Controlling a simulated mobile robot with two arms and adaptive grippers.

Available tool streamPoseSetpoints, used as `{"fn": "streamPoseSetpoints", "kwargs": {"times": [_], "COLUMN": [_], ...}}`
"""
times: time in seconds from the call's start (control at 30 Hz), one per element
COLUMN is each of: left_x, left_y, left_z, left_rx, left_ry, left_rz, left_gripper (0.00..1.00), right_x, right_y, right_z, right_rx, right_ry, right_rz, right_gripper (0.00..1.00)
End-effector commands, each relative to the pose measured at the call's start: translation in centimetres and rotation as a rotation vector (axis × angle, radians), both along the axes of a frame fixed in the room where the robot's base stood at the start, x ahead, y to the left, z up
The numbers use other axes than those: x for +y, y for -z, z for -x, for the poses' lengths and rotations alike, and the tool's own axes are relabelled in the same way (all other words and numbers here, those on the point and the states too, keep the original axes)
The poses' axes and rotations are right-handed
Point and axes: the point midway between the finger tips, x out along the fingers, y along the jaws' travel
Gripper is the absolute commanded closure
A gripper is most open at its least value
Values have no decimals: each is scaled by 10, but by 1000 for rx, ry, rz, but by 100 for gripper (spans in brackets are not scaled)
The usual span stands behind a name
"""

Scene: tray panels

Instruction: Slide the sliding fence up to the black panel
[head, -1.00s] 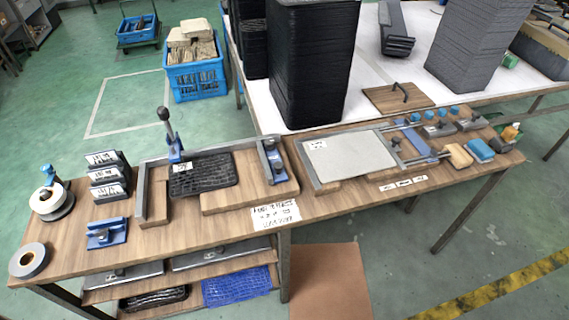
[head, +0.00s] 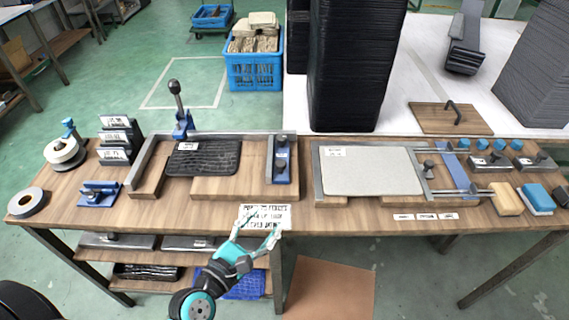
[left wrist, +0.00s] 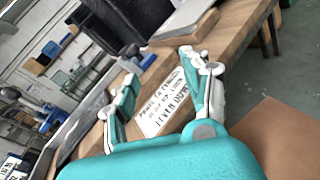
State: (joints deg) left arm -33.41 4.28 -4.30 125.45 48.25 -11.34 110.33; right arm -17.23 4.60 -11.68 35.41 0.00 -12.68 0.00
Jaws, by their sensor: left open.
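The black panel (head: 203,158) lies flat in the left fixture, near its back rail and apart from the left rail. The sliding fence (head: 282,160), a grey bar with a blue part and dark knob, stands at the fixture's right side. A gap of bare wood separates it from the panel. My left gripper (head: 259,226) is open and empty at the table's front edge, in front of the white label and below the fence. In the left wrist view the open fingers (left wrist: 165,75) frame the label. My right gripper is not in view.
A blue upright lever clamp (head: 181,118) stands behind the panel. A second fixture with a light grey panel (head: 370,170) is to the right. Label holders (head: 115,137) and tape rolls are at left. Tall black stacks (head: 345,65) stand behind.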

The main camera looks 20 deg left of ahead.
Motion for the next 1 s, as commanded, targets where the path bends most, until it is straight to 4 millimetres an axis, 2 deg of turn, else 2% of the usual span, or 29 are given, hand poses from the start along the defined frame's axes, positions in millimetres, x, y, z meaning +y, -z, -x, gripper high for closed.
{"fn": "streamPoseSetpoints", "kwargs": {"times": [0.1, 0.23, 0.37, 0.47, 1.0], "left_x": [14, 26, 30, 28, 15], "left_y": [-7, -13, -16, -18, -17], "left_z": [-3, -5, -11, -23, -137], "left_rx": [-11, -26, -32, -35, -32], "left_ry": [-77, -139, -159, -159, -156], "left_rz": [189, 353, 408, 408, 402], "left_gripper": [51, 51, 51, 51, 51], "right_x": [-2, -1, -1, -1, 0], "right_y": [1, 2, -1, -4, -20], "right_z": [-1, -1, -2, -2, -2], "right_rx": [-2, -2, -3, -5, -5], "right_ry": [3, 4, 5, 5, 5], "right_rz": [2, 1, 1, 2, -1], "right_gripper": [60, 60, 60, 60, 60]}}
